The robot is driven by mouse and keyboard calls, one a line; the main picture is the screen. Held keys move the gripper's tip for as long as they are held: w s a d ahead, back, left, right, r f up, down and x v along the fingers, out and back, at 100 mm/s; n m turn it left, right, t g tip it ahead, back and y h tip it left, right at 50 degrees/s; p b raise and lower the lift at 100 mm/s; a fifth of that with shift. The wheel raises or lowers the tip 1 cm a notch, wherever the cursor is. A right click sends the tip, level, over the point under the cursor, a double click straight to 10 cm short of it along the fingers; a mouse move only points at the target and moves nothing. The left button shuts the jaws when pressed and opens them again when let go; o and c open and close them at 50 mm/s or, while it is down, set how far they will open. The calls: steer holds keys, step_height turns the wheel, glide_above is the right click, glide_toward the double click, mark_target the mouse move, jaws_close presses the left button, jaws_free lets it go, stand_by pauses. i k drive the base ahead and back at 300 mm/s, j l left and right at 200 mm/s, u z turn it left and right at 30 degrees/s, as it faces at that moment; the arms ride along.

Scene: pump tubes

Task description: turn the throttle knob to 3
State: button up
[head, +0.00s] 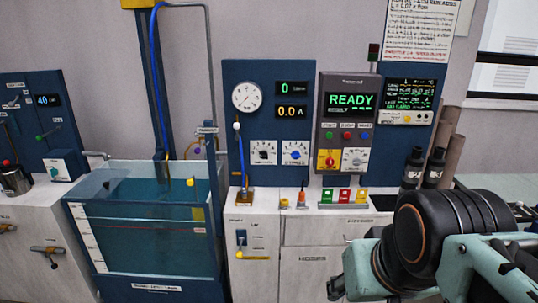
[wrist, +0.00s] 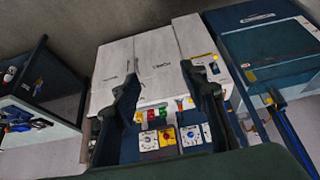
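I cannot read which dial is the throttle. On the blue panel (head: 232,100) there is a dial with a black knob (head: 264,152) and a dial with a blue knob (head: 294,152). The grey READY box (head: 347,84) carries a red knob on yellow (head: 327,160) and a pale dial (head: 355,159). In the wrist view, turned upside down, the blue knob (wrist: 189,136) and red knob (wrist: 167,136) show between my fingers. My gripper (wrist: 160,74) is open and empty, apart from all dials. In the head view it (head: 336,288) is low, in front of the cabinets.
A water tank (head: 145,240) stands left of the panels. Red, yellow and green blocks (head: 343,196) and an orange-topped item (head: 301,198) sit on the counter below the dials. Two black cylinders (head: 433,168) stand at right. A yellow-handled lever (head: 240,254) is on the cabinet front.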

mark_target(263, 154)
steer(key=i+l, duration=0.1)
steer(key=i, duration=0.65)
steer(key=i+l, duration=0.15)
steer(key=i, duration=0.65)
steer(key=j+u, duration=0.05)
